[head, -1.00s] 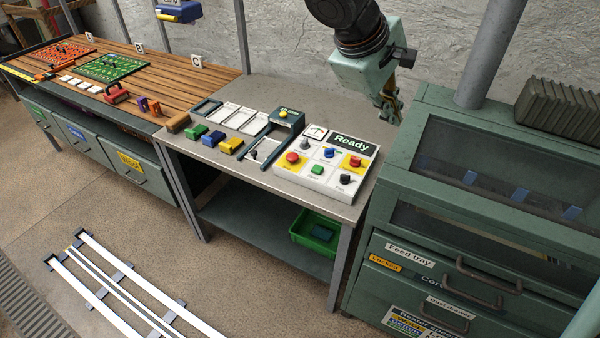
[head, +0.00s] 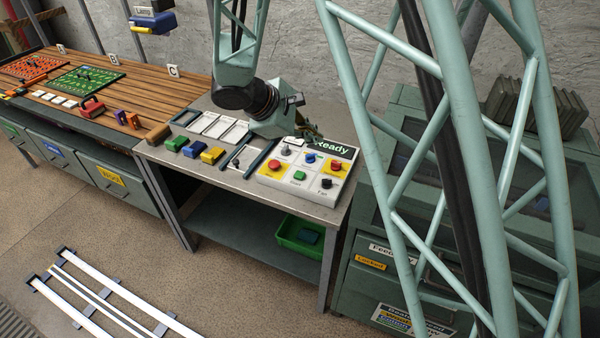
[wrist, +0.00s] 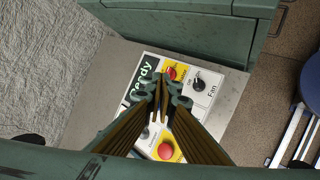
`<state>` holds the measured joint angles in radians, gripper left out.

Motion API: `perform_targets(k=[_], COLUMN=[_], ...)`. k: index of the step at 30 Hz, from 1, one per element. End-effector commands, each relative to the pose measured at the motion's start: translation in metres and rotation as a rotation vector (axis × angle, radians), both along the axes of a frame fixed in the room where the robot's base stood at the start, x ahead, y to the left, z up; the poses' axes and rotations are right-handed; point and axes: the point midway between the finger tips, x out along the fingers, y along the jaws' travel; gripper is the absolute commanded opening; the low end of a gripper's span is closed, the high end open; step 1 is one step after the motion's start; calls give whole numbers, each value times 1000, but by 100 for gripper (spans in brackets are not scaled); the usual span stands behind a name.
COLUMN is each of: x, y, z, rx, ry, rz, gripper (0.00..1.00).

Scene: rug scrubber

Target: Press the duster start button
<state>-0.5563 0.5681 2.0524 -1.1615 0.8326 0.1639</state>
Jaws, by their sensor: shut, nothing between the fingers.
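The white control panel (head: 308,187) sits on the metal table, with a "Ready" display (head: 335,148). It carries a green button (head: 299,175) labelled "Start", a red button on yellow (head: 275,166) at left, another red button (head: 333,166) at right, a blue knob (head: 310,158) and a black "Fan" knob (head: 326,183). My gripper (head: 316,137) is above the panel's back part, shut and empty. In the wrist view its fingertips (wrist: 162,82) point down over the panel, between the display and the Fan knob (wrist: 198,84). The fingers hide the green button there.
A grey table (head: 225,173) bears the panel, with blue, yellow and green blocks to its left. A green cabinet (head: 360,220) stands close at right, partly behind my arm's lattice. A green bin (head: 300,235) sits on the lower shelf.

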Motion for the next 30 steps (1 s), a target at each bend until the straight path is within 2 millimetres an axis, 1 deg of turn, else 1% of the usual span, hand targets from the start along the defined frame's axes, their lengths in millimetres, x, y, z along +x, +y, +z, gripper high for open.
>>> perform_targets(k=[1, 3, 6, 12, 16, 30], x=[3, 7, 12, 18, 19, 19], y=[8, 18, 30, 45, 48, 48], z=[-8, -18, -30, -45, -49, -51], rx=[-14, -33, -54, -80, -86, -87], ry=[7, 13, 20, 27, 28, 29], rz=[21, 50, 82, 126, 135, 135], gripper=[0, 0, 0, 0, 0, 0])
